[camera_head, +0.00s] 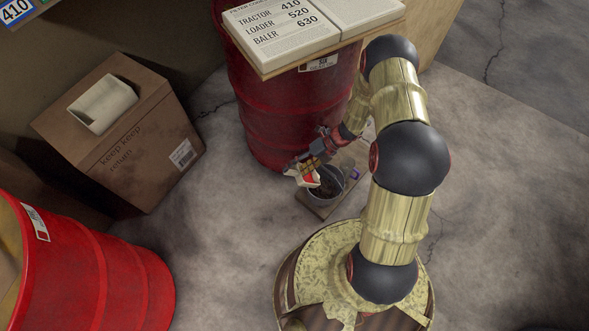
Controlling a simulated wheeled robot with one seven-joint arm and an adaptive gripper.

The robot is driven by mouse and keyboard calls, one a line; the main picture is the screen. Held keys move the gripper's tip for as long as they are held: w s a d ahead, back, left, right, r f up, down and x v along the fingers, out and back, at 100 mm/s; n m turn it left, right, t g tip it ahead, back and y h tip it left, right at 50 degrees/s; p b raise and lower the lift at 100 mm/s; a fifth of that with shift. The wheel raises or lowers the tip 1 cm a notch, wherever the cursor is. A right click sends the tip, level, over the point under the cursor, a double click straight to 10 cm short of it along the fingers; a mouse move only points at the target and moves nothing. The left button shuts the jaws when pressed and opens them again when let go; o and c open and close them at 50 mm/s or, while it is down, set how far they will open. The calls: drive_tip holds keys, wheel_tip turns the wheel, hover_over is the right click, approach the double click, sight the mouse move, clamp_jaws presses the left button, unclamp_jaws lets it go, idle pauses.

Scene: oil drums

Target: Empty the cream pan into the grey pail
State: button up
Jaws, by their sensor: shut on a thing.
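The grey pail (342,190) stands on a small wooden board at the foot of the dark red drum. Its inside looks dark; I cannot make out clearly what is in it. My gripper (308,166) is at the pail's upper left rim, shut on a small cream thing that I take to be the cream pan (308,180). The pan looks tilted, with its lower edge over the pail's opening. My gripper's red parts cover some of it, and its contents cannot be made out.
A dark red drum (270,110) rises close behind the pail, with a board and printed sheets on top. A cardboard box (125,140) at left bears a cream, open-looking container (103,104). A bright red drum (95,275) is at lower left. The concrete floor between is clear.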

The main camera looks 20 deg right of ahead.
drive_tip(key=shift+d+r, duration=0.15)
drive_tip(key=shift+d, duration=0.05)
drive_tip(key=shift+d+r+y, duration=0.25)
drive_tip(key=shift+d+y, duration=0.1)
drive_tip(key=shift+y, duration=0.15)
drive_tip(key=shift+d+r, duration=0.1)
drive_tip(key=shift+d, duration=0.1)
drive_tip(key=shift+d+r+y, duration=0.15)
drive_tip(key=shift+d+y, duration=0.1)
drive_tip(key=shift+y, duration=0.05)
drive_tip(key=shift+d+r+b, duration=0.15)
drive_tip(key=shift+d+b, duration=0.15)
drive_tip(key=shift+b, duration=0.05)
drive_tip(key=shift+d+r+y, duration=0.3)
drive_tip(key=shift+d+y, duration=0.25)
drive_tip(key=shift+y, duration=0.15)
drive_tip(key=shift+d+r+y, duration=0.15)
drive_tip(key=shift+d+y, duration=0.15)
drive_tip(key=shift+d, duration=0.1)
drive_tip(key=shift+d+r, duration=0.1)
drive_tip(key=shift+d, duration=0.1)
